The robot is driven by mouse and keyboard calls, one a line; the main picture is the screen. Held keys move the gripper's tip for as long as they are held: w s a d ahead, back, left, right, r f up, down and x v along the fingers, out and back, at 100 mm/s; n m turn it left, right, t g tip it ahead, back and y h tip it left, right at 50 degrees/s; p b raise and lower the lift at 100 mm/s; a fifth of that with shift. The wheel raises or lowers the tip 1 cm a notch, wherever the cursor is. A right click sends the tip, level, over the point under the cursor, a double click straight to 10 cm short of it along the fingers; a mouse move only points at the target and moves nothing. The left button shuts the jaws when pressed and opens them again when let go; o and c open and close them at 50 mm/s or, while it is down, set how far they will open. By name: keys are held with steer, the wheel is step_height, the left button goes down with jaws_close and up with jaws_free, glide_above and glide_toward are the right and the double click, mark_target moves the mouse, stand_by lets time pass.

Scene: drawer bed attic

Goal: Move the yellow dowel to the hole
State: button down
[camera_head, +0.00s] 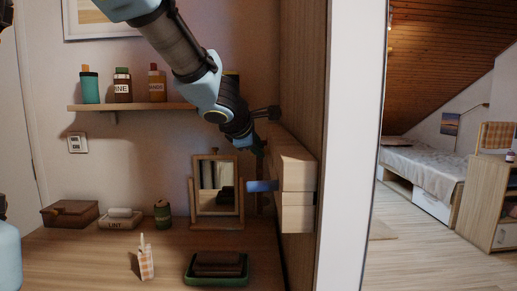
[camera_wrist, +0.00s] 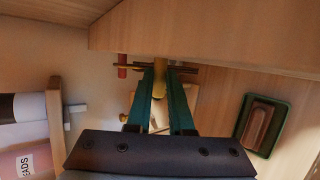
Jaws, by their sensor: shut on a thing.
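The yellow dowel (camera_wrist: 160,78) stands between the two green fingers of my gripper (camera_wrist: 160,92) in the wrist view, and the fingers are shut on it. In the head view my gripper (camera_head: 260,148) is dark and small, beside the wooden box unit on the wall at the right. The dowel cannot be made out there. A red dowel (camera_wrist: 122,66) shows left of the yellow one, by a thin brown bar. I cannot make out the hole in either view.
The wooden box unit (camera_head: 298,172) is close on the right, with a blue piece (camera_head: 262,186) projecting left. A mirror (camera_head: 217,190) stands on the desk below. A green dish (camera_head: 216,280) holds a brown block. Bottles line a shelf (camera_head: 135,107).

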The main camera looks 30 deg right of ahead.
steer(key=shift+w+a, duration=0.1)
steer(key=shift+a, duration=0.05)
steer(key=shift+w+a, duration=0.15)
steer(key=shift+a, duration=0.2)
steer(key=shift+a, duration=0.1)
steer(key=shift+w+a, duration=0.35)
steer(key=shift+a, duration=0.3)
steer(key=shift+w+a, duration=0.3)
steer(key=shift+a, duration=0.3)
steer(key=shift+w+a, duration=0.15)
steer(key=shift+a, duration=0.2)
steer(key=shift+w+a, duration=0.3)
steer(key=shift+a, duration=0.35)
steer(key=shift+a, duration=0.1)
